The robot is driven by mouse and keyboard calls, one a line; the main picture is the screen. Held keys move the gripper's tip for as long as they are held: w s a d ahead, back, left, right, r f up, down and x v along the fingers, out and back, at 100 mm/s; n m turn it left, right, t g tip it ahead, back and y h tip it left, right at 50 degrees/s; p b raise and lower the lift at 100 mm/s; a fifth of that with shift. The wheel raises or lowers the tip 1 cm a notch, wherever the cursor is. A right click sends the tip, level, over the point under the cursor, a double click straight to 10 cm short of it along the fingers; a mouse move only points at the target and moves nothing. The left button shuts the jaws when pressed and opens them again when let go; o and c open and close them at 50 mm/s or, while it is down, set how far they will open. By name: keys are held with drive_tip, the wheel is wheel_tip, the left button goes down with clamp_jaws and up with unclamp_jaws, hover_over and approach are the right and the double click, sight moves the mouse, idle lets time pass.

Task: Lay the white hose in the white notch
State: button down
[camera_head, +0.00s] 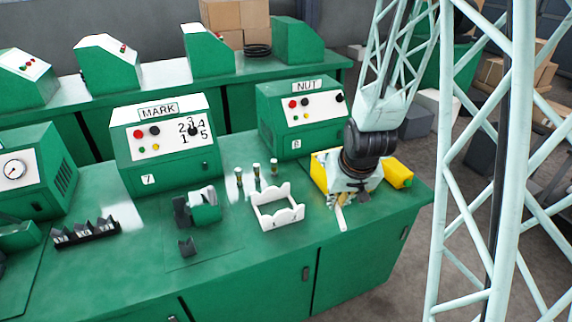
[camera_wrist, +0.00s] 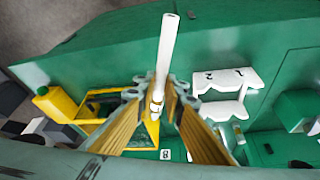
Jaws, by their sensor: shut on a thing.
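The white hose (camera_wrist: 168,45) is a short white tube with a metal fitting at its near end. My gripper (camera_wrist: 158,92) is shut on it by the fitting end, and the free end points away from the fingers. In the head view the hose (camera_head: 340,219) hangs below my gripper (camera_head: 352,192), at the right end of the green bench. The white notched holder (camera_head: 278,217) stands on the bench to the left of my gripper. In the wrist view the holder (camera_wrist: 222,108) lies right of the hose, apart from it, with numbers 1 and 2 on it.
A yellow bin (camera_head: 320,174) and a yellow canister (camera_head: 399,173) are beside my gripper. Several small fittings (camera_head: 257,170) stand behind the holder. The NUT machine (camera_head: 305,113) and MARK machine (camera_head: 165,145) stand behind. A dark notched rack (camera_head: 86,233) sits far left.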

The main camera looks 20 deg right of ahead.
drive_tip(key=w+a+r+n+y+p, duration=0.1)
drive_tip(key=w+a+r+n+p, duration=0.2)
drive_tip(key=w+a+p, duration=0.9)
drive_tip(key=w+r+p, duration=0.1)
drive_tip(key=w, duration=0.2)
drive_tip(key=shift+r+n, duration=0.15)
drive_tip(key=shift+n, duration=0.15)
drive_tip(key=shift+f, duration=0.2)
drive_tip(key=shift+f+b, duration=4.65)
drive_tip(key=shift+f, duration=0.4)
drive_tip(key=c, duration=2.6)
unclamp_jaws()
